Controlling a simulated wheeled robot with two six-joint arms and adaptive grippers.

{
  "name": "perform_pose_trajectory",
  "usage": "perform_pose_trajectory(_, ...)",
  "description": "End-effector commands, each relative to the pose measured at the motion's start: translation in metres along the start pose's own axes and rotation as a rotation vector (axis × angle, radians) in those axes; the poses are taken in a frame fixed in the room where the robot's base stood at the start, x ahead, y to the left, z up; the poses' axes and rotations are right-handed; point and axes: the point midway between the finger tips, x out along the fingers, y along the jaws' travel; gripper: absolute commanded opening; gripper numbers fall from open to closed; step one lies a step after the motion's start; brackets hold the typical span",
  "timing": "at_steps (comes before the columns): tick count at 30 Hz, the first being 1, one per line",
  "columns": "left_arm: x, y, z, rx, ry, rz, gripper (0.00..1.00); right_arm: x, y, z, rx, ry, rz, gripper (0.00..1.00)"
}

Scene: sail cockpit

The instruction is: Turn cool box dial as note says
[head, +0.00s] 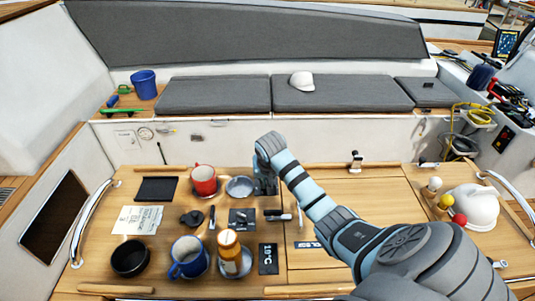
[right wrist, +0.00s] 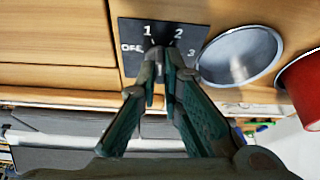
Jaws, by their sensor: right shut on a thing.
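A black dial plate (right wrist: 131,66) shows OFF, 1, 2 and 3 in the right wrist view. My right gripper (right wrist: 160,68) is shut on the dial knob (right wrist: 154,52) at the plate's middle. The fingers cover most of the knob, so I cannot tell its setting for certain. In the head view this gripper (head: 267,186) is beside the metal bowl and hides most of the plate. Printed paper sheets (head: 147,220) lie at the left of the table; their writing is too small to read. My left gripper is out of view.
The metal bowl (head: 240,187) and red mug (head: 204,181) stand close to the gripper. The wooden top (head: 350,190) right of my arm is mostly clear.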

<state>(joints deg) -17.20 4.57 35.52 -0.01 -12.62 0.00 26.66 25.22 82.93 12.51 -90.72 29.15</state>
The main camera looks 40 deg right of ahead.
Motion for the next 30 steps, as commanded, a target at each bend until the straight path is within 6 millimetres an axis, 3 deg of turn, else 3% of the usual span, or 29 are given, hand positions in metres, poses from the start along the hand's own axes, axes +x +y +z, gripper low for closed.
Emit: perform_pose_trajectory(30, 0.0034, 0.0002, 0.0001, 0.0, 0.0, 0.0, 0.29, 0.0007, -0.0042, -0.0041, 0.89, 0.004, 0.369, 0.0)
